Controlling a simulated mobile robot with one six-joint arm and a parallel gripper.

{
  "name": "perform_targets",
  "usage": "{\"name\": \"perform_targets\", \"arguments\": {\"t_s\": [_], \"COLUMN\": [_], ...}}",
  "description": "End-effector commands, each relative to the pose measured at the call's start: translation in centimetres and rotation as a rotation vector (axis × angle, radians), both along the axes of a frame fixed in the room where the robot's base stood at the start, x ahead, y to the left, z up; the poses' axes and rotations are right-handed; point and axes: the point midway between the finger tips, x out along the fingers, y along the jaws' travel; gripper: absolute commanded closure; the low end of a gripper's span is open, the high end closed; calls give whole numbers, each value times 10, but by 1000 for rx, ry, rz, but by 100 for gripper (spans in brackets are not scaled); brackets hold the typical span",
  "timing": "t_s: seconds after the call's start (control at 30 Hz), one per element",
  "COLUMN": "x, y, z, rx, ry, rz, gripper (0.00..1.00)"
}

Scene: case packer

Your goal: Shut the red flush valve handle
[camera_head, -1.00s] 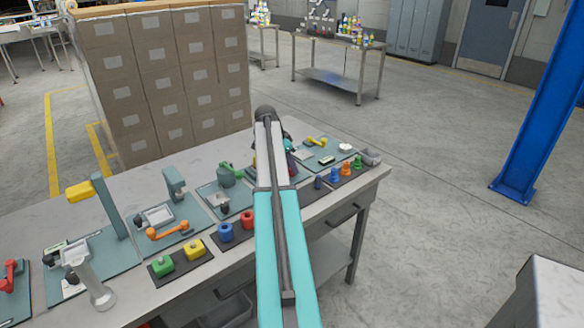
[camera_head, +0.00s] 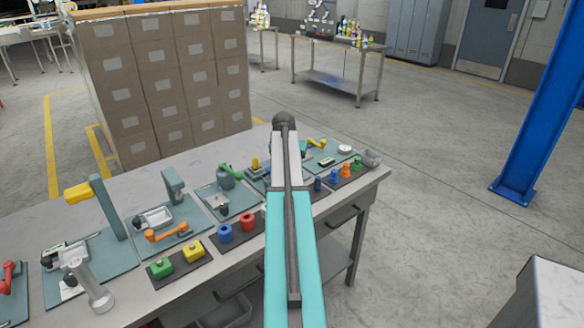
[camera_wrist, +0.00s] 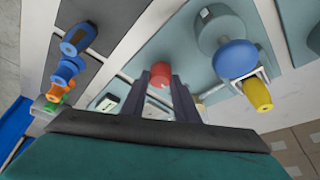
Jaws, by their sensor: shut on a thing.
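In the wrist view, a round red part (camera_wrist: 160,72) lies between the two dark fingertips of my gripper (camera_wrist: 160,88). My gripper is shut on it; I take it for the red valve handle, but its body is mostly hidden by the fingers. In the head view, my gripper and this part are hidden behind my arm, over the right part of the bench. A separate red lever (camera_head: 8,276) stands on a panel at the far left edge of the head view.
Beside my gripper is a fixture with a blue disc (camera_wrist: 236,58) and a yellow knob (camera_wrist: 257,95). On the other side stands a row of coloured pegs, including an orange one (camera_head: 346,167). Stacked cartons (camera_head: 165,85) rise behind the bench (camera_head: 150,190).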

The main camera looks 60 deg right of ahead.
Motion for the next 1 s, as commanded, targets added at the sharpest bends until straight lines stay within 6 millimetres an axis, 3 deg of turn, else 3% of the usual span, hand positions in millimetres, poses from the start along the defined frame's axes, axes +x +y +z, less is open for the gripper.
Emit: {"name": "perform_targets", "arguments": {"t_s": [0.33, 0.87, 0.9, 1.0], "x": [-4, -5, -5, -4], "y": [2, 1, 1, 1], "z": [-2, -3, -3, -3], "rx": [10, 9, 8, 6], "ry": [5, 7, 7, 6], "rz": [151, 178, 178, 177], "gripper": [95, 95, 69, 54]}}
